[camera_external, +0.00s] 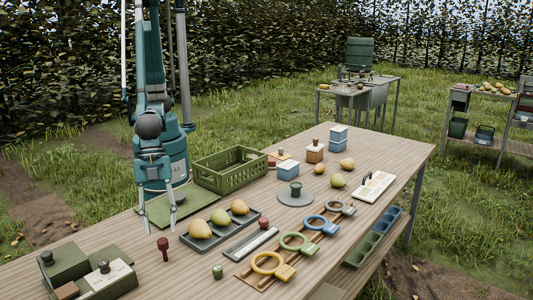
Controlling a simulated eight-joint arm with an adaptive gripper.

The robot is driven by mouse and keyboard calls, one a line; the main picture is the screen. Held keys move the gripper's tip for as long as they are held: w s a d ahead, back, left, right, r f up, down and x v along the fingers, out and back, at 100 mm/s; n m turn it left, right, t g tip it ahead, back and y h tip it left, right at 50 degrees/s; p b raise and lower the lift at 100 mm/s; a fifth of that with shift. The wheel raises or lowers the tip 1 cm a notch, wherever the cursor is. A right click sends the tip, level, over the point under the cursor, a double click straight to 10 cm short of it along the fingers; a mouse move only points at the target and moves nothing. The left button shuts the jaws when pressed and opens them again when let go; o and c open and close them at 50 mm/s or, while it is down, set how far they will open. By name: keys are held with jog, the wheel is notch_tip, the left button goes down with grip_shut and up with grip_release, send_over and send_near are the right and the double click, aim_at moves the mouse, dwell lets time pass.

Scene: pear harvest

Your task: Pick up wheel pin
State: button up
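A dark red, round-topped pin (163,247) stands upright on the wooden table near its left side; it looks like the wheel pin, though I cannot be sure. My gripper (160,228) points down with its two thin fingers spread apart and nothing between them. In the picture its fingertips are just above the pin's head; their exact height and depth from it are hard to tell. A similar small dark red knob (264,224) shows beside the grey tray farther right.
A dark tray with pears (188,242) and a green crate (225,186) are close to my gripper. Green boxes (68,264) stand at the front left. A small green cylinder (217,272) and several coloured ring tools (268,264) lie to the right. Bare table surrounds the pin.

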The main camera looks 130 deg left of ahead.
aim_at(162, 239)
jog(key=shift+w+f, duration=0.1)
jog(key=shift+f, duration=0.3)
jog(key=shift+b+x, duration=0.5)
jog(key=shift+x, duration=2.05)
jog(key=c, duration=1)
